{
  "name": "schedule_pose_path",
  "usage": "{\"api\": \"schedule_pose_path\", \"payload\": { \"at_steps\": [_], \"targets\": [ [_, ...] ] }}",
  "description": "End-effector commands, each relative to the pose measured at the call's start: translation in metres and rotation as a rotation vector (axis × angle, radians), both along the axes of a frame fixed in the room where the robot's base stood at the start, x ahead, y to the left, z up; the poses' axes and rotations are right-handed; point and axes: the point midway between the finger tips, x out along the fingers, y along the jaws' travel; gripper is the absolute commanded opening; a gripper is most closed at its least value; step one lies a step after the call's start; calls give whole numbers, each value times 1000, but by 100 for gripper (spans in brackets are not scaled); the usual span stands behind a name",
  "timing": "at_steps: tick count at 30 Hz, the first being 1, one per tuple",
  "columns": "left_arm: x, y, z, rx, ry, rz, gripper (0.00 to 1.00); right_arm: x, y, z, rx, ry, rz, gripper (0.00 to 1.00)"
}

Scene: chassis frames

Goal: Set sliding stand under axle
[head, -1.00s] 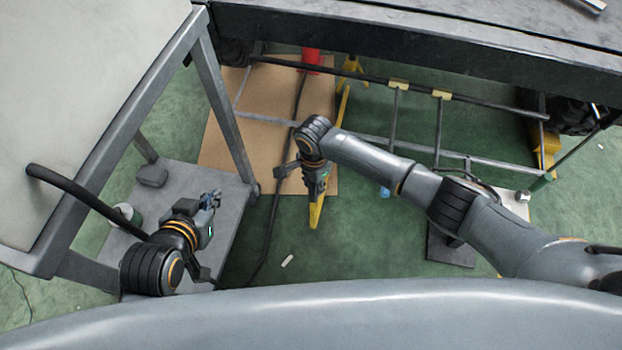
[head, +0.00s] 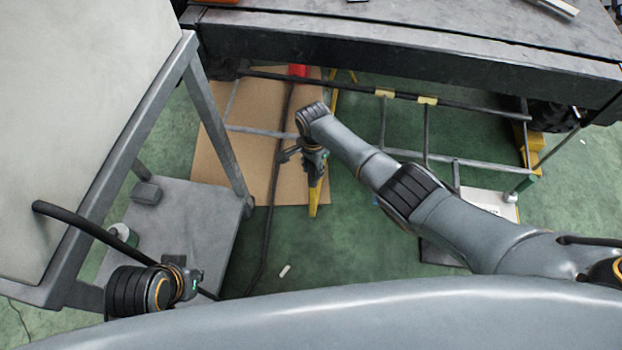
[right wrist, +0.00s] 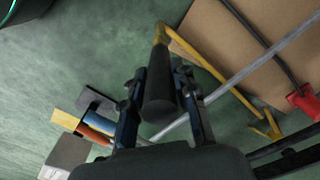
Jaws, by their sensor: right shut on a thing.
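My right gripper (right wrist: 162,112) is shut on the dark cylindrical grip (right wrist: 158,98) of a long yellow bar (right wrist: 205,62). In the right wrist view the bar bends and runs to a yellow foot (right wrist: 265,128) near a cardboard sheet. I take this to be the sliding stand. In the head view the yellow bar (head: 314,200) shows below my right gripper (head: 315,165), and its far part is largely hidden. The chassis frame (head: 455,160) with its long rails lies beyond. I cannot make out the axle for certain. My left gripper (head: 190,283) is low at the left, its fingers unclear.
A cardboard sheet (head: 215,150) lies on the green floor, crossed by a black cable (head: 270,215). A red object (head: 298,71) stands behind. A grey bench (head: 420,45) overhangs the frame. A cart (head: 205,205) stands left. A yellow support (head: 530,150) is at the right.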

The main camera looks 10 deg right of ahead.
Motion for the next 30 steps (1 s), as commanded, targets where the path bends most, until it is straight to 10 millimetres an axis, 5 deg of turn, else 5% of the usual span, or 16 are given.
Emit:
{"api": "schedule_pose_path", "payload": {
  "at_steps": [11, 12, 15, 30],
  "targets": [
    [-2, 1, 5, 0, -3, 0, 0, 9, 2, 4, 10, -15, 1, 0],
    [-2, 1, 5, 0, -3, 0, 0, 9, 2, 4, 9, -16, 1, 30],
    [-2, 1, 5, 0, -3, 0, 0, 8, 1, 3, 8, -14, 0, 50],
    [-2, 0, 5, 0, -3, 0, 0, 5, 0, 11, 5, -6, 0, 50]
  ]
}}
